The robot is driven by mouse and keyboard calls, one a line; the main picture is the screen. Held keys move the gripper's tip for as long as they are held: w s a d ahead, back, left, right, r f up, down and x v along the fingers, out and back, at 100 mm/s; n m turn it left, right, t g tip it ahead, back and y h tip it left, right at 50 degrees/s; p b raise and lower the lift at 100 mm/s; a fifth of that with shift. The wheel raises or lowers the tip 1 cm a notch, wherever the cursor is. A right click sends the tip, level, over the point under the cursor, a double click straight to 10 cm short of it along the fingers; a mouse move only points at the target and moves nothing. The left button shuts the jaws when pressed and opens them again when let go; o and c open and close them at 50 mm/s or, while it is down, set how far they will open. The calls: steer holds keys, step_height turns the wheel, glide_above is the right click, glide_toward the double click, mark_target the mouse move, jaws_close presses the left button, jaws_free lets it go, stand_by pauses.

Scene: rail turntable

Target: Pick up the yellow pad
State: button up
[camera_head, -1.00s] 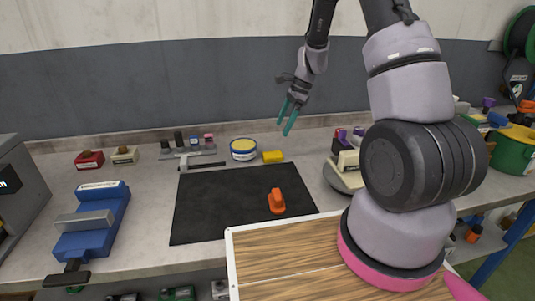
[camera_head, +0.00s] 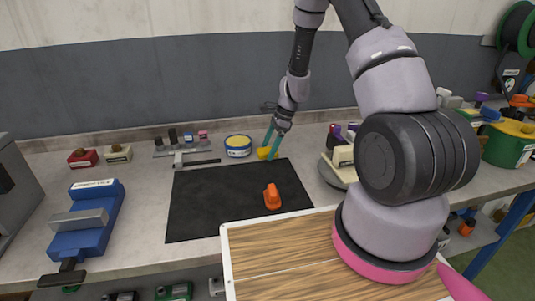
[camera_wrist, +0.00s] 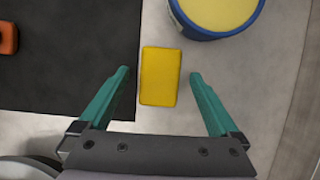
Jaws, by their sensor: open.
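The yellow pad (camera_wrist: 160,76) is a small block lying on the grey bench beside the right edge of the black mat in the wrist view. In the head view the pad (camera_head: 263,153) is partly hidden by my gripper. My gripper (camera_wrist: 158,78) has its two teal fingers apart, one on each side of the pad, with visible space between pad and fingers. My gripper also shows in the head view (camera_head: 270,149), pointing down at the pad. I cannot tell the exact height of the fingertips above the bench.
A round blue tin with a yellow top (camera_head: 238,146) stands just left of and behind the pad. An orange object (camera_head: 272,197) lies on the black mat (camera_head: 205,215). A blue vise (camera_head: 86,220) is at left. A round stand with blocks (camera_head: 331,172) is at right.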

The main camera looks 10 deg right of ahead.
mark_target(269, 149)
steer(key=c, duration=1.4)
step_height(269, 149, up, 10)
steer(key=shift+r, duration=0.1)
steer(key=shift+c, duration=0.2)
steer(key=o, duration=0.7)
steer(key=c, duration=0.5)
steer(key=shift+d, duration=0.1)
steer(key=shift+c, duration=0.2)
